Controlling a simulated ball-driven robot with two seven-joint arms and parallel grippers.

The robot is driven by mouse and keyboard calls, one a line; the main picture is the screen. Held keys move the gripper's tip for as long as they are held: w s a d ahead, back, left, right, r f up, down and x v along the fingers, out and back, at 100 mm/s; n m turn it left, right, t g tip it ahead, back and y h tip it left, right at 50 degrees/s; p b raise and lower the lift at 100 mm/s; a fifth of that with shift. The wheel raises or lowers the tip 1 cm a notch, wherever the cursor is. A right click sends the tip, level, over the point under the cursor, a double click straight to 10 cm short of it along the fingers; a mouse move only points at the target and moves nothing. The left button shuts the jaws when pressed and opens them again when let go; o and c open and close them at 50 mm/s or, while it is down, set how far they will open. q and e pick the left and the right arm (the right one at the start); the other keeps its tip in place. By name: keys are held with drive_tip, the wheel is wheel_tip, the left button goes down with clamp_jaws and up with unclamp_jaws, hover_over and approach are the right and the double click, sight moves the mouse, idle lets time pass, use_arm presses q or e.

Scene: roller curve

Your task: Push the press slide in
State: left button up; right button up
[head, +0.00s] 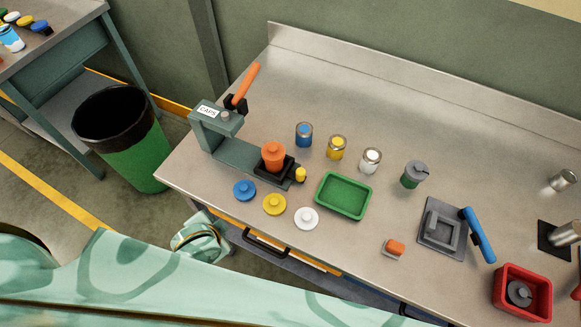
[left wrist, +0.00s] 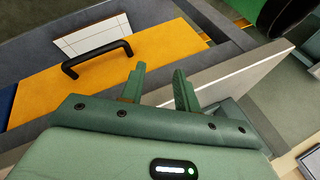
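The press (head: 226,130) is a dark teal frame labelled CAPS with a raised orange lever (head: 246,84), at the left of the bench. An orange container with a matching cap (head: 273,157) stands upright on the slide. My left gripper (left wrist: 159,74) is open and empty in the left wrist view, near the bench's front edge and apart from the slide. I cannot make out its fingers in the head view. My right gripper is not in view.
Blue, yellow and white tins (head: 337,147) stand behind a green tray (head: 343,195). Three coloured caps (head: 274,204) lie in front of the press. A drawer handle (left wrist: 97,58) juts from the bench front. A green bin (head: 130,145) stands left.

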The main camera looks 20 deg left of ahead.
use_arm(q)
drive_tip(key=w+d+r+t+p, duration=0.1)
drive_tip(key=w+r, duration=0.1)
drive_tip(key=r, duration=0.6)
drive_tip(key=w+d+r+t, duration=0.1)
drive_tip(key=w+d+r, duration=0.15)
drive_tip(key=r, duration=0.45)
drive_tip(key=w+d+r+g+h, duration=0.2)
drive_tip(key=w+d+h, duration=0.15)
drive_tip(key=d, duration=0.65)
drive_tip(key=w+d+r+g+h, duration=0.25)
drive_tip(key=w+d, duration=0.25)
drive_tip(key=d, duration=0.6)
drive_tip(key=n+g+y, duration=0.3)
drive_tip(key=n, duration=0.2)
approach(301, 171)
wheel_tip(301, 171, down, 10)
drive_tip(key=b, duration=0.6)
drive_tip(key=shift+d+f+b, duration=0.1)
drive_tip(key=shift+b, duration=0.25)
